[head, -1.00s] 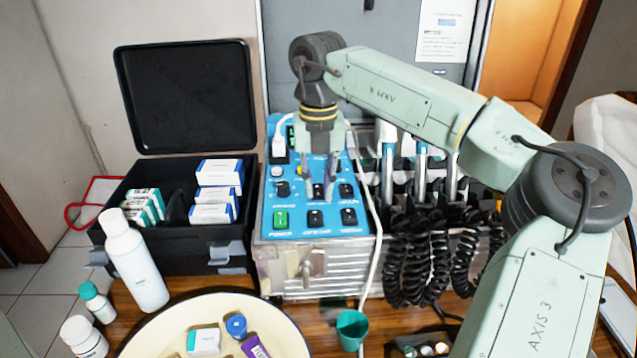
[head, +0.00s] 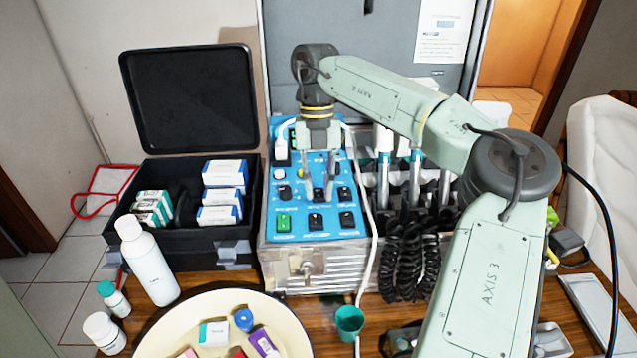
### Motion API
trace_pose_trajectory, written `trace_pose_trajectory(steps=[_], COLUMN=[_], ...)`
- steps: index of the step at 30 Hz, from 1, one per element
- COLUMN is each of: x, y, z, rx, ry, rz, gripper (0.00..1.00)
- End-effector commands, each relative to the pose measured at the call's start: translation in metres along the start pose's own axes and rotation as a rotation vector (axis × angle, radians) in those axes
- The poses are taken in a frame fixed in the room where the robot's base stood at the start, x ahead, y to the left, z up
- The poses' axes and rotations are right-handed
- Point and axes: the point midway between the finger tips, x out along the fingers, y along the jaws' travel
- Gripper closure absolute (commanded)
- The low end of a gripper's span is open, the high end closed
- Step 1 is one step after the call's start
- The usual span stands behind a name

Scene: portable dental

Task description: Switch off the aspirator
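A blue control panel (head: 272,212) sits on top of a metal dental unit (head: 290,262) at the middle of the head view. It carries several black rocker switches, a black knob (head: 284,191) and a lit green switch (head: 284,222). The labels are too small to read, so I cannot tell which switch is the aspirator's. My gripper (head: 318,190) points down over the panel's middle, its two fingers a little apart with nothing visible between them. The fingers hide part of the upper and middle switches. I cannot tell whether they touch the panel.
An open black case (head: 190,258) with small boxes stands to the left. Handpieces with coiled black cords (head: 405,265) are right of the panel. A white hose crosses the unit's front. A white bottle (head: 150,265), a cream tray (head: 285,318) and a green cup (head: 350,322) stand in front.

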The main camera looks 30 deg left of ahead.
Motion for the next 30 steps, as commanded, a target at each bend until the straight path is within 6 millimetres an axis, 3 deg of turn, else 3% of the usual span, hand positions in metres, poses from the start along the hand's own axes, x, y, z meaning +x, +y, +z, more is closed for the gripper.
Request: trace_pose_trajectory(steps=[7,17,23,30], x=[0.0,-0.002,-0.029,-0.083], y=[0.0,0.0,0.001,0.001], z=[0.0,0.0,0.0,0.0], rx=[0.0,0.0,0.001,0.002], ry=[0.0,0.0,-0.003,-0.003], rz=[0.0,-0.001,-0.001,-0.001], gripper=[0.62,0.62,0.62,0.62])
